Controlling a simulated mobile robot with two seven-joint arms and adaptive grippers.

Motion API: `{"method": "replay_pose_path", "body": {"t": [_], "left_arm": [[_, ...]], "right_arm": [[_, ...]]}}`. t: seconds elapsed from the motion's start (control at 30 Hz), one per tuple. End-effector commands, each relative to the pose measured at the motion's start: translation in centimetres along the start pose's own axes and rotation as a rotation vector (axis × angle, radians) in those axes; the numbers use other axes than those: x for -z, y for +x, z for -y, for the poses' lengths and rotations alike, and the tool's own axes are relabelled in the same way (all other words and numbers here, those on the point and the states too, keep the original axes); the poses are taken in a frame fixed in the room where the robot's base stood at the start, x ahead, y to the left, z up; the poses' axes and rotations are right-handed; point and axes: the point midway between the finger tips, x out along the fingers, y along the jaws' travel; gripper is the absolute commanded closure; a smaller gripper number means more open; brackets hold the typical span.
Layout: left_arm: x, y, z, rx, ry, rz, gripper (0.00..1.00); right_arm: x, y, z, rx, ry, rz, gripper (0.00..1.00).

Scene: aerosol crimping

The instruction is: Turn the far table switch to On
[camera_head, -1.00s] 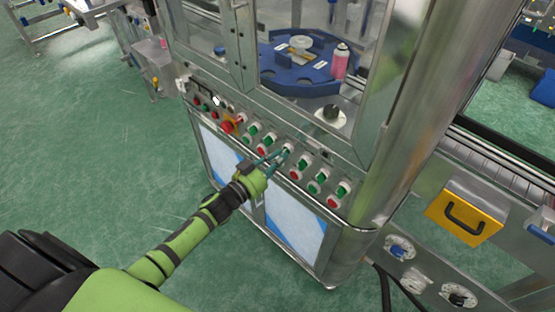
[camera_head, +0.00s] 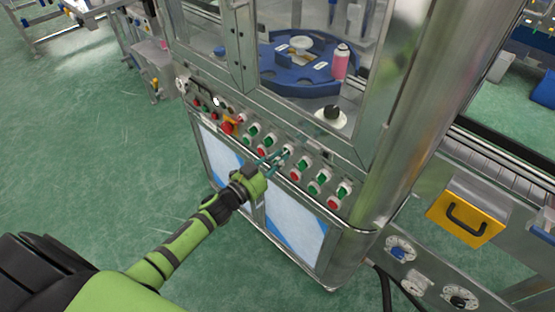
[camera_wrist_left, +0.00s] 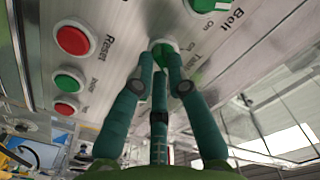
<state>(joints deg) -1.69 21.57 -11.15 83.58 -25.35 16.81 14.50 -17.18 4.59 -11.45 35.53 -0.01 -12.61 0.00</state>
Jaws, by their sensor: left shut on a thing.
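The table switch (camera_head: 288,149) is a small round knob on the sloped control panel of the machine. In the left wrist view the switch (camera_wrist_left: 163,46) shows a white rim and some green between my fingertips, with "Table" and "On" lettering beside it. My left gripper (camera_head: 281,157) reaches up to the panel from the front left. In the left wrist view its teal fingers (camera_wrist_left: 160,62) are shut on the switch. The fingers hide most of the knob, so I cannot tell its setting. My right gripper is not in view.
Several similar green and red controls line the panel, with a red emergency stop (camera_head: 227,127) on yellow to the left. Behind glass stand a blue round table (camera_head: 290,78) and a pink can (camera_head: 341,62). Green floor (camera_head: 80,180) is clear on the left.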

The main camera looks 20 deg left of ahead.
Motion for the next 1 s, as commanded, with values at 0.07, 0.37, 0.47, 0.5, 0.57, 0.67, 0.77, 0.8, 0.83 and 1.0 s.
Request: {"method": "replay_pose_path", "body": {"t": [0.07,0.37,0.47,0.5,0.57,0.67,0.77,0.8,0.83,1.0], "left_arm": [[0.0,0.0,0.1,0.0,0.005,0.0,0.64],[0.0,0.0,0.0,0.0,0.002,0.0,0.6],[0.0,-0.3,0.0,0.0,0.001,0.001,0.6],[-0.1,-0.6,0.0,-0.001,0.001,0.001,0.6],[-0.1,-1.3,-0.1,-0.001,0.001,0.002,0.6],[-0.1,-3.1,-0.1,-0.002,0.0,0.003,0.6],[-0.1,-5.3,-0.1,-0.003,0.001,0.004,0.6],[-0.1,-6.2,-0.1,-0.002,0.0,0.004,0.6],[-0.1,-6.8,-0.1,-0.002,0.0,0.003,0.6],[0.0,-9.9,0.0,-0.001,0.002,0.002,0.6]], "right_arm": [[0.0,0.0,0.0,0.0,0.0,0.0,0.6],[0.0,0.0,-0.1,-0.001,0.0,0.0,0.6],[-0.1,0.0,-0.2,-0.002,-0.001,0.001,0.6],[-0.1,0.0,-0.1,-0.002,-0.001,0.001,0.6],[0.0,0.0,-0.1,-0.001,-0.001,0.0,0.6],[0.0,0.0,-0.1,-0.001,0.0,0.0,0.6],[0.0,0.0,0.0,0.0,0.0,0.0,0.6],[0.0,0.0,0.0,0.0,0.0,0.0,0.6],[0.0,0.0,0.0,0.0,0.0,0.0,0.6],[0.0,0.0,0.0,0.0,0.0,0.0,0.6]]}}
